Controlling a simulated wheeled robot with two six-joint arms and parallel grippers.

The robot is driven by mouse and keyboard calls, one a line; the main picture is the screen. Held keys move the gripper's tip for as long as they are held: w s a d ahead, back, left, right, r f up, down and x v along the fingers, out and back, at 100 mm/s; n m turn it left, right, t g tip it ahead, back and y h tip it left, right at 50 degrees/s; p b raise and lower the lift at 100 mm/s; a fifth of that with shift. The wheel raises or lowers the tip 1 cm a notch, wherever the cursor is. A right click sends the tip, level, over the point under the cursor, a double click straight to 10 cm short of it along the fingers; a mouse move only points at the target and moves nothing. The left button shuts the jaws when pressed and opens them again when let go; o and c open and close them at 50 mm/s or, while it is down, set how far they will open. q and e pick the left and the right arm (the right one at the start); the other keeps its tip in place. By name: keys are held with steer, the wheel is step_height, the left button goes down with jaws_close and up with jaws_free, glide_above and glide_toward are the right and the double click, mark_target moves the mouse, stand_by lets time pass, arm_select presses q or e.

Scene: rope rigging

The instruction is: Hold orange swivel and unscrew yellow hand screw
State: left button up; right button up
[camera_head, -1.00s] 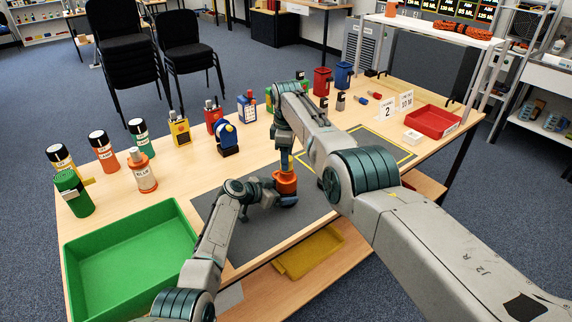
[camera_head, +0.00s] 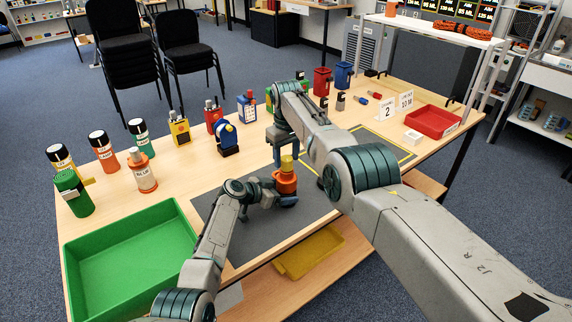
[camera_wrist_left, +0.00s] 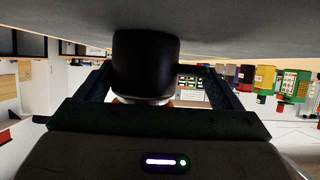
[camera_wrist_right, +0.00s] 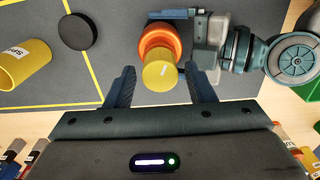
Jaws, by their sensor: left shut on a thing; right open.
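The orange swivel (camera_head: 286,183) stands upright on the grey mat, with the yellow hand screw (camera_head: 287,163) on its top. My left gripper (camera_head: 268,194) is shut on the swivel low down from the left. In the left wrist view a dark cylindrical part (camera_wrist_left: 145,65) sits between its fingers. My right gripper (camera_head: 280,158) is open above and beside the screw. In the right wrist view the yellow screw (camera_wrist_right: 159,76) shows between the spread fingers, with the orange swivel (camera_wrist_right: 157,40) behind it. I cannot tell whether the fingers touch the screw.
A yellow cylinder (camera_wrist_right: 24,66) and a black disc (camera_wrist_right: 76,32) lie on the mat in the right wrist view. A green tray (camera_head: 130,262) is at the front left, a red tray (camera_head: 433,121) at the right. Several bottles and coloured devices line the back left.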

steer(key=c, duration=0.8)
steer(key=shift+o, duration=0.2)
steer(key=n, duration=0.5)
steer(key=shift+n, duration=0.3)
steer(key=n, duration=0.4)
steer(key=shift+n, duration=0.4)
steer(key=o, duration=0.8)
steer(key=shift+c, duration=0.2)
steer(key=shift+r, duration=0.1)
